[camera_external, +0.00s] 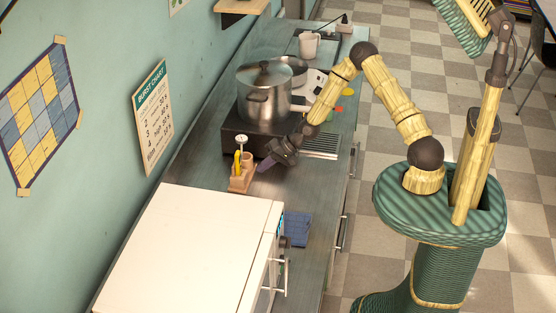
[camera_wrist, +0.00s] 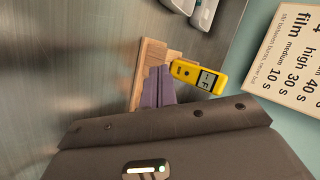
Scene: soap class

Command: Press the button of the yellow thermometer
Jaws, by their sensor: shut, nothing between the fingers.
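The yellow thermometer (camera_wrist: 187,69) stands in a small wooden holder (camera_wrist: 152,53) in the wrist view, its display facing my camera. A small dark mark shows on its face beside the display; I cannot tell if it is the button. In the external view the yellow thermometer (camera_external: 237,163) stands in the wooden holder (camera_external: 240,184) on the counter. My gripper (camera_external: 262,167) is just right of the holder, with its purple fingers shut and empty. In the wrist view the fingertips (camera_wrist: 159,72) are close to the holder, left of the thermometer; contact cannot be told.
A steel pot (camera_external: 264,98) on a dark stove stands behind the holder. A large white appliance (camera_external: 200,240) and a blue cloth-like item (camera_external: 297,228) are in front. The counter right of my gripper is partly clear.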

